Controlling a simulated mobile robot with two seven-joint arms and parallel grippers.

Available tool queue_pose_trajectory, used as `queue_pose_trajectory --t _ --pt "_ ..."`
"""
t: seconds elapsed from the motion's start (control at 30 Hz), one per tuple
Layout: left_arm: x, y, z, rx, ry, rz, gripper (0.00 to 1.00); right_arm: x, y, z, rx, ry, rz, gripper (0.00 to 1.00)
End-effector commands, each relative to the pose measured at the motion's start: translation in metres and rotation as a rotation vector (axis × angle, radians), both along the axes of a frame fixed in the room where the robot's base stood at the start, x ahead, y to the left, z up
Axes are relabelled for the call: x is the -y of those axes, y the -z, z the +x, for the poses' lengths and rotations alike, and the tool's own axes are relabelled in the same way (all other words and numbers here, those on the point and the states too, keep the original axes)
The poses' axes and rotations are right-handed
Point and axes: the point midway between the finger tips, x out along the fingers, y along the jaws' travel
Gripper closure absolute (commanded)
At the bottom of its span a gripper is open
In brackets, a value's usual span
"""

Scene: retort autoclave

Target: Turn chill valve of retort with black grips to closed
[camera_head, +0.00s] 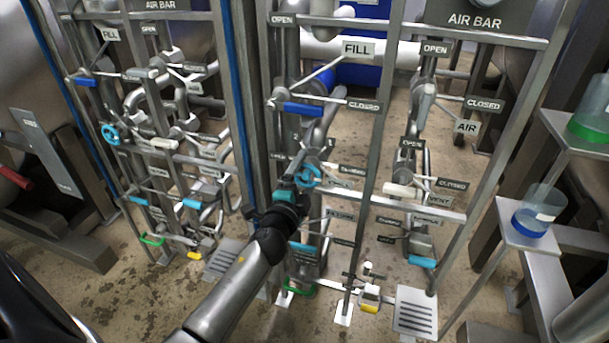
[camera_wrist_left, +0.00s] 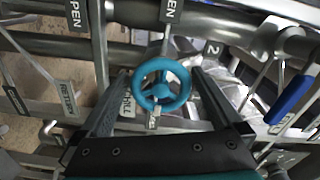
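A teal handwheel (camera_head: 308,176) sits on the middle pipe rack in the head view. In the left wrist view the same wheel (camera_wrist_left: 185,84) is upright in the middle, with a partly hidden label that seems to read CHILL (camera_wrist_left: 128,106) beside it. My left gripper (camera_head: 298,186) reaches up to this wheel. In the wrist view its two fingers are spread, one on each side of the wheel, with gaps showing. Whether the fingertips reach past the rim is hard to tell. My right gripper is not in view. I see no black grips for certain.
A second rack with its own blue handwheel (camera_head: 110,133) stands at the left. A blue lever (camera_head: 303,108) by the FILL sign (camera_head: 357,49) and a white lever (camera_head: 399,190) are close by. Metal posts flank the wheel. A shelf with a blue-banded container (camera_head: 535,215) is at the right.

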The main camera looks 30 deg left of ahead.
Motion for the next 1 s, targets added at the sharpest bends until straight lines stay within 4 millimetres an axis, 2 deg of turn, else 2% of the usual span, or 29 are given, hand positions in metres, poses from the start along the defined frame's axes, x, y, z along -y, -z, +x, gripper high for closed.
queue_pose_trajectory --t 0.23,0.37,0.53,1.0 --pt "0.001 0.0 -0.003 0.001 0.0 -0.004 0.0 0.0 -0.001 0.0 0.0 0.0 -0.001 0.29" --pt "0.003 0.0 -0.014 0.0 -0.001 -0.004 0.0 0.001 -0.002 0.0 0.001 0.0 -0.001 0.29" --pt "0.01 0.0 -0.041 0.0 0.0 -0.007 0.0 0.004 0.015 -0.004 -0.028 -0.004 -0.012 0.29" --pt "0.029 0.001 -0.124 -0.002 -0.002 -0.005 0.0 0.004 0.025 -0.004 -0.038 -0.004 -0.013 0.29"
